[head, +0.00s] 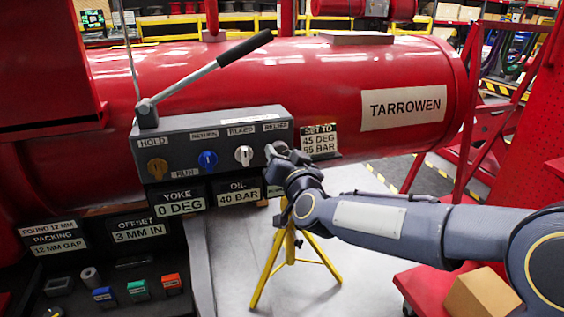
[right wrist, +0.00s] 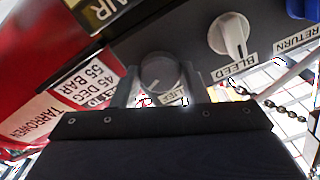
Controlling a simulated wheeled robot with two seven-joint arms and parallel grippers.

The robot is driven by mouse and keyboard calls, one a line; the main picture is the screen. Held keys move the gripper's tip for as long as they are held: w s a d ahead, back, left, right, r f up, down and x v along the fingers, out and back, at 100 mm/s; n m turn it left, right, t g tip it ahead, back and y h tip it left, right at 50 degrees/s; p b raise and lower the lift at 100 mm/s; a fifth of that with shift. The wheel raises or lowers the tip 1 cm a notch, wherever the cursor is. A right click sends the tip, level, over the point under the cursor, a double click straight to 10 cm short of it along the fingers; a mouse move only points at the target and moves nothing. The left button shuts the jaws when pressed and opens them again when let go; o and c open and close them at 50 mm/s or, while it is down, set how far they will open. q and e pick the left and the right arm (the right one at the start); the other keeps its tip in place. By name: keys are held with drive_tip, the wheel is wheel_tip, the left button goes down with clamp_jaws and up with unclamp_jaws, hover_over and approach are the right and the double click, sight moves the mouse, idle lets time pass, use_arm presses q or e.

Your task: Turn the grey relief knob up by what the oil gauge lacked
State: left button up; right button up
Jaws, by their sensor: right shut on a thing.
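The grey relief knob (right wrist: 160,70) sits between the two fingers of my right gripper (right wrist: 162,88) in the right wrist view, and the gripper is shut on it. In the head view my right gripper (head: 279,153) covers most of the knob at the right end of the grey control box (head: 220,128). The oil gauge plate (head: 238,192) below reads 40 BAR. The set-to plate (head: 320,141) shows 45 DEG and a bar value, which looks like 55 BAR in the right wrist view (right wrist: 95,72). My left gripper is not in view.
Beside the relief knob are the white bleed knob (head: 243,155), the blue return knob (head: 208,160) and the brass hold/run knob (head: 157,169). A long lever (head: 215,66) rises above the box. The red tank (head: 330,90) is behind. A yellow tripod (head: 290,262) stands below.

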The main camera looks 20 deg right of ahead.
drive_tip(key=m+b, duration=0.5)
drive_tip(key=m, duration=0.5)
drive_tip(key=shift+m, duration=0.3)
idle(0.4)
drive_tip(key=o, duration=1)
drive_tip(key=shift+s, duration=0.1)
drive_tip(key=s+p, duration=0.1)
drive_tip(key=s, duration=0.6)
drive_tip(key=shift+s+d, duration=0.1)
drive_tip(key=shift+s, duration=0.25)
